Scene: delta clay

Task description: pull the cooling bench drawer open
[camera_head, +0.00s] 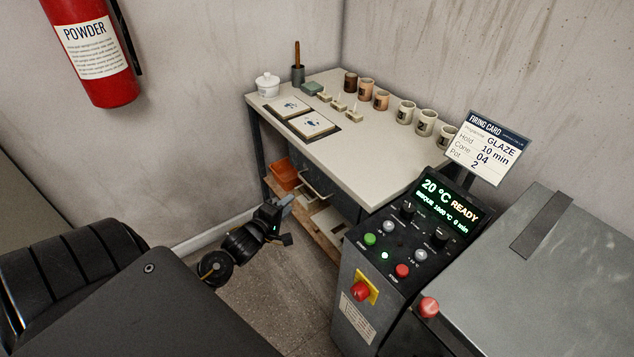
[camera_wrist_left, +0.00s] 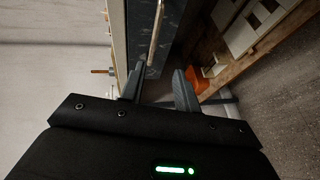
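The cooling bench (camera_head: 358,162) has a pale top, and its dark drawer front (camera_head: 343,203) sits under the top's front edge. A pale bar handle (camera_head: 317,185) stands out from the front. In the left wrist view the handle (camera_wrist_left: 157,32) lies ahead of the fingers, roughly in line with the gap between them, against the dark drawer front (camera_wrist_left: 143,18). My left gripper (camera_head: 287,219) is in front of the bench, open and empty; its spread fingers also show in the left wrist view (camera_wrist_left: 158,72). They appear apart from the handle. My right gripper is not in view.
An orange bin (camera_head: 285,175) sits on the wooden lower shelf (camera_head: 325,238). Cups, tiles and a white lidded jar (camera_head: 267,84) stand on the bench top. The control box (camera_head: 385,270) and kiln are close on the right. Floor in front of the bench is clear.

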